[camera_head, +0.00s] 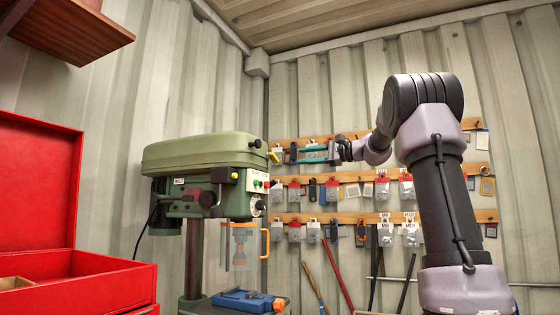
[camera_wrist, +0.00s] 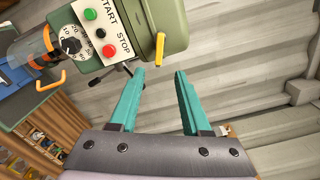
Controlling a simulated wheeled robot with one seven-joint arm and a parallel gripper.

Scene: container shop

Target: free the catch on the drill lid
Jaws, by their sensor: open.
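The green drill press head (camera_head: 205,152) stands left of centre in the head view, with its long rounded lid (camera_head: 200,147) on top, which looks closed. A small yellow catch (camera_head: 274,157) sits at the head's right end; in the wrist view the yellow catch (camera_wrist: 160,49) is an upright lever on the green housing. My gripper (camera_head: 288,153) points left towards it. In the wrist view my gripper (camera_wrist: 160,74) has its teal fingers apart with nothing between the tips. The catch lies just beyond the tips, in line with the gap, apparently untouched.
Start and stop buttons (camera_wrist: 98,32) and a dial (camera_wrist: 71,45) are beside the catch. An orange guard handle (camera_head: 265,243) hangs below. A blue vise (camera_head: 248,301) is on the drill table. Pegboard rails with hung tools (camera_head: 345,178) line the wall behind. A red toolbox (camera_head: 90,265) stands left.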

